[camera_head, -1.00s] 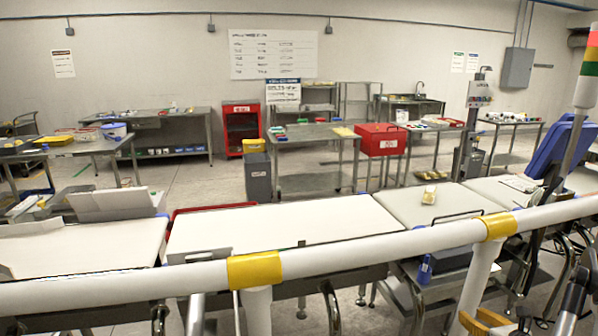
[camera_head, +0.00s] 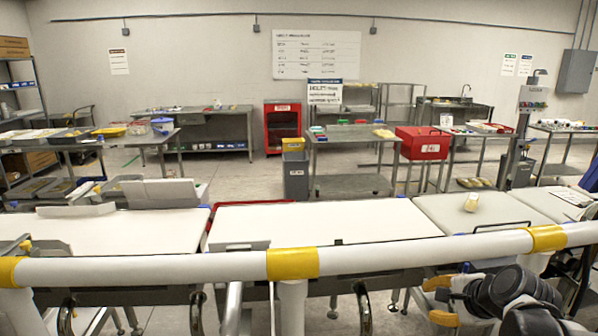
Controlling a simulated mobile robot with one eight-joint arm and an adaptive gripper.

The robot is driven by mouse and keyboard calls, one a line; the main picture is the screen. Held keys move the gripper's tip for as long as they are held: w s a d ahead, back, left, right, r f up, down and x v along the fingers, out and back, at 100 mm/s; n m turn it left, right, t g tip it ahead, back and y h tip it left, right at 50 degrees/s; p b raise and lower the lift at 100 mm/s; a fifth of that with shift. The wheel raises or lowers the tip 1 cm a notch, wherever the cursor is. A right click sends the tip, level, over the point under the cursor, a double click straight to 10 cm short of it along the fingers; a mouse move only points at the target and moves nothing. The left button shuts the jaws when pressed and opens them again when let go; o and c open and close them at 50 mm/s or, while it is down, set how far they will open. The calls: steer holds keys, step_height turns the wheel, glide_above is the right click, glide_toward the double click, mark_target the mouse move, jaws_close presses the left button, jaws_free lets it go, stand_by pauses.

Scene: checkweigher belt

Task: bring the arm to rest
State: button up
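My gripper (camera_head: 432,301) shows at the lower right, on this side of the white rail. Its two yellow-orange fingers point left and stand apart, with nothing seen between them. My black arm is behind it, running down to the bottom right corner. The gripper is below the rail in the picture and clear of the belts. A small pale yellow item (camera_head: 471,202) sits on the right-hand belt section (camera_head: 440,210), away from the gripper.
A white rail (camera_head: 400,258) with yellow joints (camera_head: 292,264) crosses in front of the long white belt (camera_head: 320,222). A grey bin (camera_head: 296,178), a red cabinet (camera_head: 283,128), a red box (camera_head: 422,143) and steel tables stand behind. Open floor lies between the belts and tables.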

steer(key=s+a+r+n, duration=0.1)
steer(key=s+a+n, duration=0.5)
steer(key=s+n, duration=0.2)
steer(key=s+a+r+n+g+h, duration=0.1)
steer(key=s+a+r+n, duration=0.1)
steer(key=s+a+n, duration=0.4)
steer(key=s+n, duration=0.3)
steer(key=shift+a, duration=0.4)
